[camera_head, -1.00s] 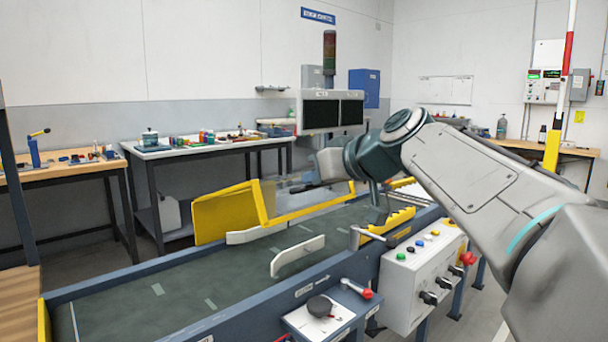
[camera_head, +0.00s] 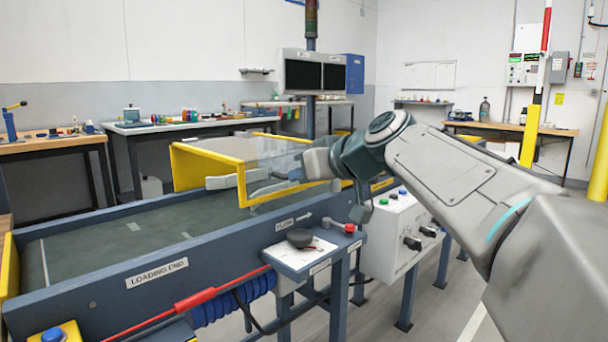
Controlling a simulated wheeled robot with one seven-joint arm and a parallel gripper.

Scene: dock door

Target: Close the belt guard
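The belt guard (camera_head: 207,170) has a yellow frame and a clear panel. It spans the conveyor belt (camera_head: 120,235), with its yellow end facing the loading end. Its near yellow edge (camera_head: 270,201) lies low along the near rail; I cannot tell whether it rests fully on the rail. My gripper (camera_head: 285,178) is at the guard's near side, close to the clear panel and just above the near edge. Its fingers are small and partly lost against the panel, so contact and opening are unclear.
A white control box (camera_head: 400,235) with buttons stands on the near side of the conveyor. A small panel with a black knob (camera_head: 299,238) and a red-tipped lever (camera_head: 349,228) juts from the near rail. Workbenches (camera_head: 190,126) line the back wall.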

